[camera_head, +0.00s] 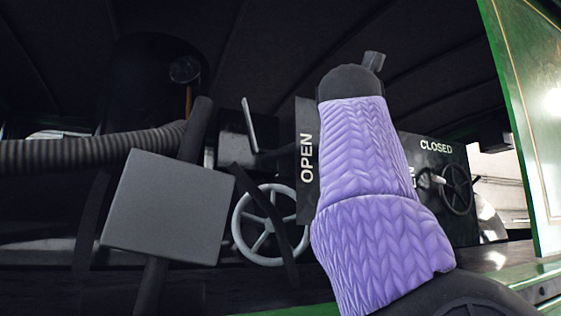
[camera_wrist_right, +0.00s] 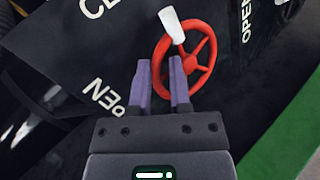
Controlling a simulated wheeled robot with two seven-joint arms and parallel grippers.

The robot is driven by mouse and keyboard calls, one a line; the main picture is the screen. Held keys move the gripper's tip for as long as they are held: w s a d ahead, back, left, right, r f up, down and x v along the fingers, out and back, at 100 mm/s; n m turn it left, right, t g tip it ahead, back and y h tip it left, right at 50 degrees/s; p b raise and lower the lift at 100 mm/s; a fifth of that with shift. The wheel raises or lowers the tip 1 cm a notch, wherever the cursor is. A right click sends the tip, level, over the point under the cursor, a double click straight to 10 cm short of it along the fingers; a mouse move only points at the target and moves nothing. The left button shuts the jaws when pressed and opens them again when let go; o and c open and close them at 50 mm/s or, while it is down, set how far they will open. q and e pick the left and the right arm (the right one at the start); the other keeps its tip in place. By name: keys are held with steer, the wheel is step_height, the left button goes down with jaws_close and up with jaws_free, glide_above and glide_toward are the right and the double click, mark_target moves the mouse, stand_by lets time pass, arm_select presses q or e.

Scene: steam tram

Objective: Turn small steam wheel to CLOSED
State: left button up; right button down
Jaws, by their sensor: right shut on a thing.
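In the right wrist view a red spoked wheel (camera_wrist_right: 204,55) with a white handle (camera_wrist_right: 172,25) is in front of my right gripper (camera_wrist_right: 160,70). The purple fingers are at the wheel's near left rim, and the gripper is shut on that rim. The white handle is at the wheel's upper left. A dark wheel (camera_head: 457,190) with a pale handle stands right of the arm, below a CLOSED label (camera_head: 436,147). My left gripper is not in view.
A larger grey wheel (camera_head: 262,226) stands left of the arm beside an OPEN plate (camera_head: 306,160). A grey box-like piece (camera_head: 168,207) and a ribbed hose (camera_head: 100,149) are at the left. A green panel (camera_head: 530,110) borders the right.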

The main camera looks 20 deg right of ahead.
steer(key=shift+s+r, duration=0.1)
steer(key=shift+r, duration=0.2)
steer(key=c, duration=0.6)
jaws_free()
steer(key=shift+f, duration=0.1)
steer(key=b+v, duration=0.4)
steer(key=v, duration=0.5)
steer(key=shift+s+a+b, duration=0.2)
steer(key=shift+s+b, duration=0.1)
steer(key=shift+b, duration=0.1)
